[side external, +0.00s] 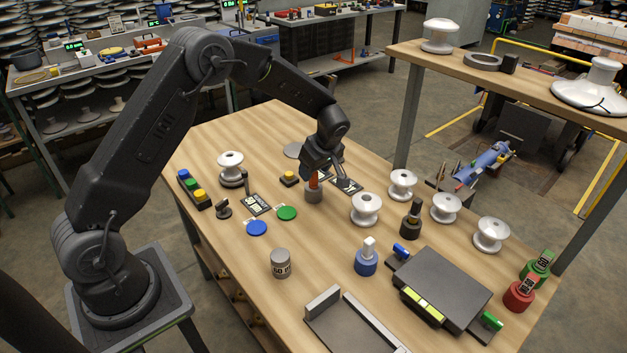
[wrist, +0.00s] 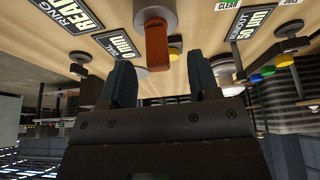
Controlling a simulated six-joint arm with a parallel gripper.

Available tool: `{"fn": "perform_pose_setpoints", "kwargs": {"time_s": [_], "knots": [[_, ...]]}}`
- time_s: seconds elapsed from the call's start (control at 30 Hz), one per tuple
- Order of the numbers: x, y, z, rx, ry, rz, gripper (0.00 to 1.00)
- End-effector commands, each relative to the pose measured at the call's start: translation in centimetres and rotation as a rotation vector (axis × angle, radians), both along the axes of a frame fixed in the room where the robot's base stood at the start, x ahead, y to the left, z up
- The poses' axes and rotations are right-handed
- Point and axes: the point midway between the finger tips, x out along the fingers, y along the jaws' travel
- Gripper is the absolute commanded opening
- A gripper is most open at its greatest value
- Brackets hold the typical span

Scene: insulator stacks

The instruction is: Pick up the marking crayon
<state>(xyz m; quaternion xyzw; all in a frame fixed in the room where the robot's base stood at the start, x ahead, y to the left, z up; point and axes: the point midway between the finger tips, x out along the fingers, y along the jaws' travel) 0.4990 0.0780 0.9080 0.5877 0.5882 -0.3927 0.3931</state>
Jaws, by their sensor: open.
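The marking crayon looks to be the orange-brown stick (side external: 312,184) standing upright in a small grey round holder (side external: 313,196) on the wooden workbench. In the wrist view the orange-brown stick (wrist: 156,48) hangs in the upside-down picture from its grey holder (wrist: 154,12). My gripper (side external: 325,180) is low over the bench at the crayon, its dark fingers pointing down. In the wrist view my gripper (wrist: 161,80) is open, and the crayon shows in the gap between the two blue-grey fingers. I cannot tell how deep it sits between them. Nothing is held.
White insulators stand nearby, the closest (side external: 366,209) to the right. A black label plate (side external: 347,184) lies beside the gripper. A yellow button (side external: 289,178), green disc (side external: 287,213) and blue disc (side external: 257,228) lie to the left.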

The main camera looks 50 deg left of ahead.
Motion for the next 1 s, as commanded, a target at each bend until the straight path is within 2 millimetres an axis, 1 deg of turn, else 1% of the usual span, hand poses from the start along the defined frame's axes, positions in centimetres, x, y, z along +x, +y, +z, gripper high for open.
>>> {"fn": "perform_pose_setpoints", "kwargs": {"time_s": [0.03, 0.1, 0.2, 0.33, 0.53, 1.0], "knots": [[0.0, 0.3, -0.9, -0.001, 0.004, 0.002, 0.56], [0.1, 0.6, -1.9, 0.000, 0.003, 0.000, 0.56], [0.1, 1.1, -3.0, 0.000, 0.001, -0.001, 0.56], [0.1, 1.4, -3.6, -0.001, 0.000, -0.001, 0.56], [0.1, 1.4, -3.6, -0.001, -0.001, -0.001, 0.56], [0.1, 1.3, -3.6, -0.001, -0.001, -0.001, 0.11]]}}
